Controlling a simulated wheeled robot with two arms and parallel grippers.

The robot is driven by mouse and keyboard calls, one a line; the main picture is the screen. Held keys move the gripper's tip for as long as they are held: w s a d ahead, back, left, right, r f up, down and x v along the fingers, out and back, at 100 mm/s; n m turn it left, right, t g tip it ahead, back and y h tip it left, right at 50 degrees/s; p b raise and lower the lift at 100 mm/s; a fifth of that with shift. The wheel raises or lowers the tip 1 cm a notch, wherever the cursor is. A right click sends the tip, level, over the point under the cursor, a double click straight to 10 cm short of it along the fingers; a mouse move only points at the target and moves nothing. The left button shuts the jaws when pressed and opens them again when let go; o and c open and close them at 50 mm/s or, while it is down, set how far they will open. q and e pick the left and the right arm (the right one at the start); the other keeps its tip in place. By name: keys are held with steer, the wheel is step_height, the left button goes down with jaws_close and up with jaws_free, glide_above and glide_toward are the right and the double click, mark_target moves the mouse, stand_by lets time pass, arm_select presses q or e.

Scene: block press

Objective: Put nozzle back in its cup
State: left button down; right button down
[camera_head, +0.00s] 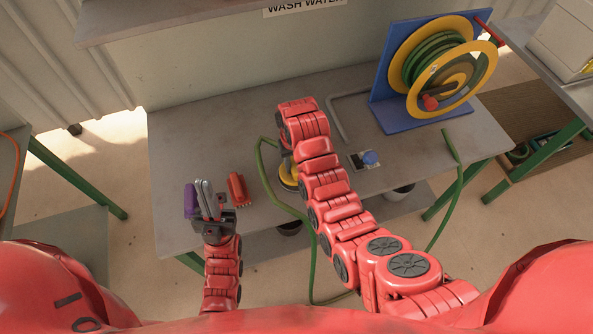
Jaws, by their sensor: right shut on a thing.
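My right arm reaches over the table, and its gripper (285,150) is mostly hidden under its wrist. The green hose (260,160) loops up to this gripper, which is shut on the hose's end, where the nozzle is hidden. A round yellow thing (288,180), perhaps the cup, shows just below the gripper, partly covered by the arm. I cannot tell whether the nozzle touches it. My left gripper (207,192) is low over the table's left front, its grey fingers close together. I cannot tell whether they are fully shut.
A purple thing (190,200) is left of my left gripper; a red ribbed piece (238,190) lies to its right. A blue-and-yellow hose reel (440,65) stands at the back right. A bent grey bar (335,115) and a blue knob (370,158) are right of my right arm.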

steer(key=shift+w+d+r, duration=0.25)
steer(key=shift+w+d, duration=0.1)
steer(key=shift+w, duration=0.15)
steer(key=shift+f+p, duration=0.2)
steer(key=shift+p, duration=0.3)
step_height(320, 180, down, 2)
steer(key=shift+f+p, duration=0.1)
steer(key=shift+p, duration=0.6)
steer(key=shift+f, duration=0.55)
steer(key=shift+f, duration=0.25)
steer(key=c, duration=0.6)
jaws_free()
steer(key=shift+r, duration=0.1)
